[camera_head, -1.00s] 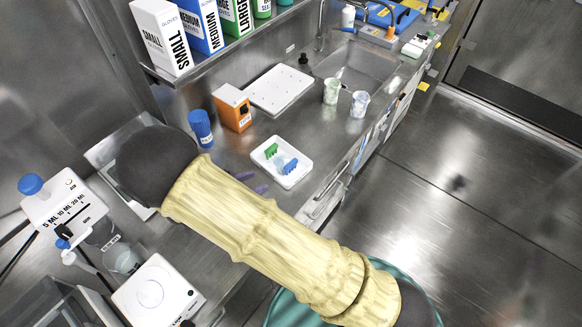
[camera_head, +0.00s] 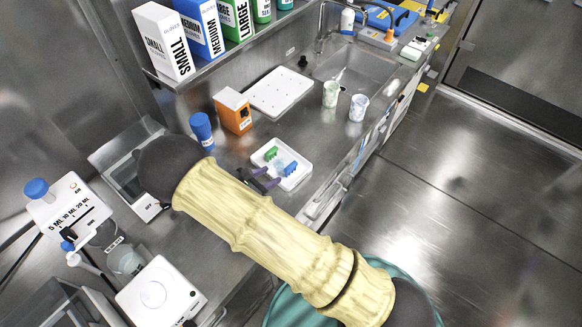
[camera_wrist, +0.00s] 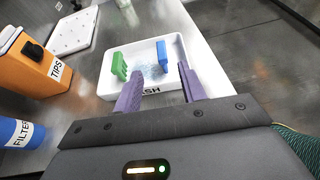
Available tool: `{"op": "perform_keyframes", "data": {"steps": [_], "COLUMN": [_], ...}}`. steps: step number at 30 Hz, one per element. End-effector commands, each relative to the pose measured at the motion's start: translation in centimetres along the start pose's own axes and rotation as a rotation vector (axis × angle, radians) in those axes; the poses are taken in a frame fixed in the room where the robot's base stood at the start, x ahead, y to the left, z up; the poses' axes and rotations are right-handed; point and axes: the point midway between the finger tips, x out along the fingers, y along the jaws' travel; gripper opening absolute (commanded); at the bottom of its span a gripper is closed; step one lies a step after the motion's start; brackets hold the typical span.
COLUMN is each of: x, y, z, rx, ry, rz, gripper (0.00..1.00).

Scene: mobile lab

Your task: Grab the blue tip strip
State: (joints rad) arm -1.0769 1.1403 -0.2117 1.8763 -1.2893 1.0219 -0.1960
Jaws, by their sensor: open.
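The blue tip strip (camera_wrist: 162,56) stands in the right part of a small white tray, and it also shows in the head view (camera_head: 291,168). A green tip strip (camera_wrist: 119,66) stands in the left part of the same white tray (camera_wrist: 106,86), which shows in the head view too (camera_head: 295,183). My gripper (camera_wrist: 158,92) is open and empty, its two purple fingers apart at the tray's near edge. The blue strip lies beyond the fingertips, nearer the right finger. In the head view my gripper (camera_head: 265,180) is at the tray's left side, and my arm hides its base.
An orange tips box (camera_wrist: 30,62) and a blue filter bottle (camera_wrist: 18,132) stand left of the tray. A perforated white board (camera_head: 282,92) lies behind. Two cups (camera_head: 331,93) stand near the sink. The counter's front edge runs close to the tray's right side.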

Motion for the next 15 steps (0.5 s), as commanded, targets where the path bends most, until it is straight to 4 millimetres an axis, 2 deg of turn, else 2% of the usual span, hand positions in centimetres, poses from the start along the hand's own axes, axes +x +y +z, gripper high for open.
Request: {"op": "perform_keyframes", "data": {"steps": [6,15], "x": [3.5,4.1], "y": [0.0,0.0], "z": [0.1,0.0], "rx": [0.0,0.002], "ry": [0.0,0.001], "rz": [-0.002,0.001], "gripper": [0.41,0.41]}}
